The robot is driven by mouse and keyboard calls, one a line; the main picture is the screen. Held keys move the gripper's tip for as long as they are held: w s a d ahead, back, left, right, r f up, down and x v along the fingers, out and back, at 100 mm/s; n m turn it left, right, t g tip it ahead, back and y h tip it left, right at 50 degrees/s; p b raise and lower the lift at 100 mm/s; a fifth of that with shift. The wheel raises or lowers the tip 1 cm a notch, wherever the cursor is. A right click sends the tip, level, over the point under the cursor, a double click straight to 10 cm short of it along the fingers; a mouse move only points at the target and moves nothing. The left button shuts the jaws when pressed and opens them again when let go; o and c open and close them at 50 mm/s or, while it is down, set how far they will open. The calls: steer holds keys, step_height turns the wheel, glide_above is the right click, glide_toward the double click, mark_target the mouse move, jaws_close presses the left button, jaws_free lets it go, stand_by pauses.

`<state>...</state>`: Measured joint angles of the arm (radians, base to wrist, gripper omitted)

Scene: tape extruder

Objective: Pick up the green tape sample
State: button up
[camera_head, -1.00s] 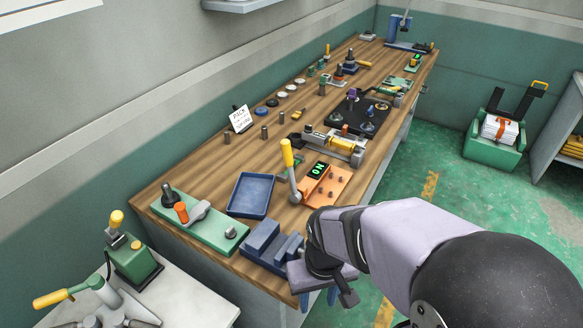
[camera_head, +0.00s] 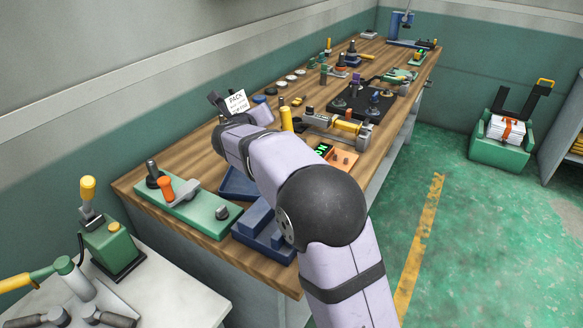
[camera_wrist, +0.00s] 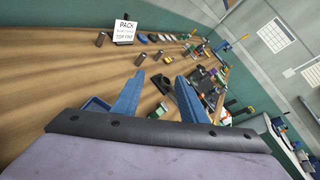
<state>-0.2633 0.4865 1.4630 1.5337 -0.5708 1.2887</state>
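I cannot pick out the green tape sample with certainty in either view; several small green items are too small to tell apart. My gripper (camera_wrist: 163,92) shows two blue fingers in the wrist view. In the head view my arm reaches over the bench's near part. Its wrist end is by the white PACK sign (camera_head: 236,102), and it hides part of the bench there.
A blue tray (camera_head: 232,186) is partly hidden under my arm. A green fixture with an orange knob (camera_head: 166,188) stands at the left. A yellow upright handle (camera_head: 287,118), a yellow clamp (camera_head: 347,126) and a black plate (camera_head: 345,104) stand further right. Short metal pegs (camera_wrist: 141,59) stand on the bench.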

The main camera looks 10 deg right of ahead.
steer(key=d+f+m+g+h+b, duration=0.1)
steer(key=f+m+b, duration=0.1)
steer(key=f+m, duration=0.1)
steer(key=d+f+m+g+h+b, duration=0.1)
steer(key=f+m+h+b, duration=0.1)
steer(key=f+m, duration=0.1)
steer(key=d+f+m+g+h+b, duration=0.1)
steer(key=d+f+m, duration=0.1)
steer(key=f+m, duration=0.2)
steer(key=shift+s+d+f+h+b, duration=0.1)
steer(key=shift+s+h+b, duration=0.2)
steer(key=shift+h+b, duration=0.1)
steer(key=shift+s+d+f+m+g, duration=0.15)
steer(key=shift+s+f+m+g, duration=0.1)
steer(key=shift+f+m+g, duration=0.25)
steer(key=shift+r+p+x, duration=0.15)
steer(key=shift+p+x, duration=0.2)
steer(key=shift+x, duration=1.45)
steer(key=shift+r+p+x, duration=0.15)
steer(key=shift+p+x, duration=0.2)
steer(key=shift+x, duration=1.5)
jaws_close()
